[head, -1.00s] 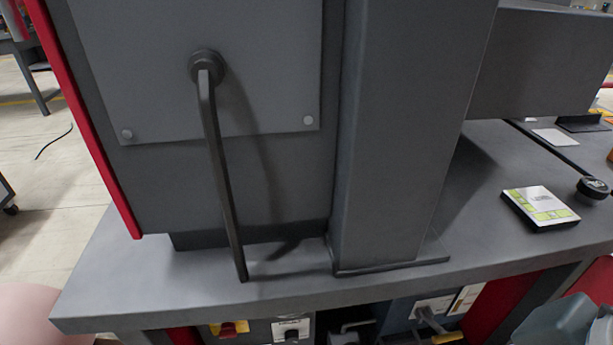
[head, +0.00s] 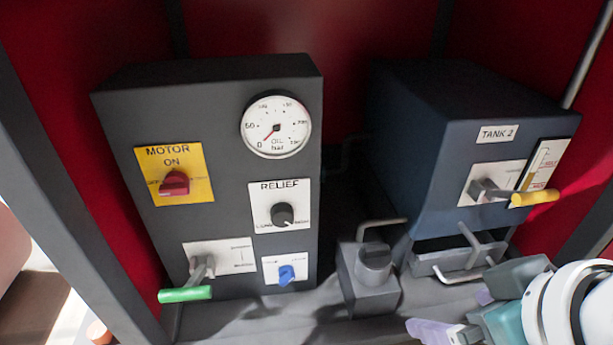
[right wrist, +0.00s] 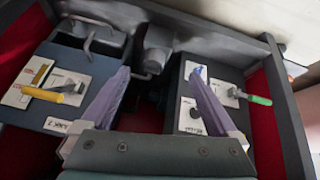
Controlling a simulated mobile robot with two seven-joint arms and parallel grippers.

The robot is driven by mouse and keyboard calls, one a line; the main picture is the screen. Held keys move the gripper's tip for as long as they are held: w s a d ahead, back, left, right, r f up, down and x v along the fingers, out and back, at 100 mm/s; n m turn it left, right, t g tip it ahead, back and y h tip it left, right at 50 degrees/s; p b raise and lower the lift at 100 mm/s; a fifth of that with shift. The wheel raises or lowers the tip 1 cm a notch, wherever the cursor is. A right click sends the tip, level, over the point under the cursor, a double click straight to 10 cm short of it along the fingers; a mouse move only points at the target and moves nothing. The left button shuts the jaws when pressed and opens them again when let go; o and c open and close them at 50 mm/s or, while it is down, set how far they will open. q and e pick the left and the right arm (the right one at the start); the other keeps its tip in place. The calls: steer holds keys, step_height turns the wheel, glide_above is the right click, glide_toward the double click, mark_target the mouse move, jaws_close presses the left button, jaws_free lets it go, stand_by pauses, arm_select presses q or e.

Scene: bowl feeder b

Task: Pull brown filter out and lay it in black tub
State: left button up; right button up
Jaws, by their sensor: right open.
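My right gripper (head: 447,311) shows at the lower right of the head view, in front of the cabinet's lower shelf. Its two purple fingers are apart with nothing between them. The right wrist view also shows the open fingers (right wrist: 159,75), pointing toward the cabinet interior. I cannot make out a brown filter or a black tub in either current view. My left gripper is not in view.
A dark control panel (head: 225,225) with gauge, red knob and green-tipped lever (head: 185,295) stands left. A grey block with a bent handle (head: 370,275) stands mid-shelf. A blue tank (head: 440,150) with a yellow-tipped lever (head: 535,198) stands right. Dark frame posts border the opening.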

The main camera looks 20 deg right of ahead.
steer(key=w+d+f+m+t+h+b, duration=0.1)
steer(key=w+d+f+b, duration=0.2)
steer(key=f, duration=0.5)
steer(key=m+t+b, duration=0.1)
steer(key=t+b, duration=0.1)
steer(key=t, duration=0.4)
glide_toward(378, 252)
steer(key=b+x, duration=0.2)
steer(key=x, duration=0.1)
steer(key=b+x, duration=0.3)
steer(key=x, duration=0.2)
steer(key=shift+w+f+b, duration=0.2)
steer(key=shift+f+b, duration=0.2)
steer(key=shift+w+d+r, duration=0.1)
steer(key=shift+w+d, duration=0.05)
steer(key=shift+w, duration=0.3)
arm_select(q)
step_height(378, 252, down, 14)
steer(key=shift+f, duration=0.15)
arm_select(e)
steer(key=shift+s, duration=0.15)
steer(key=c, duration=1.5)
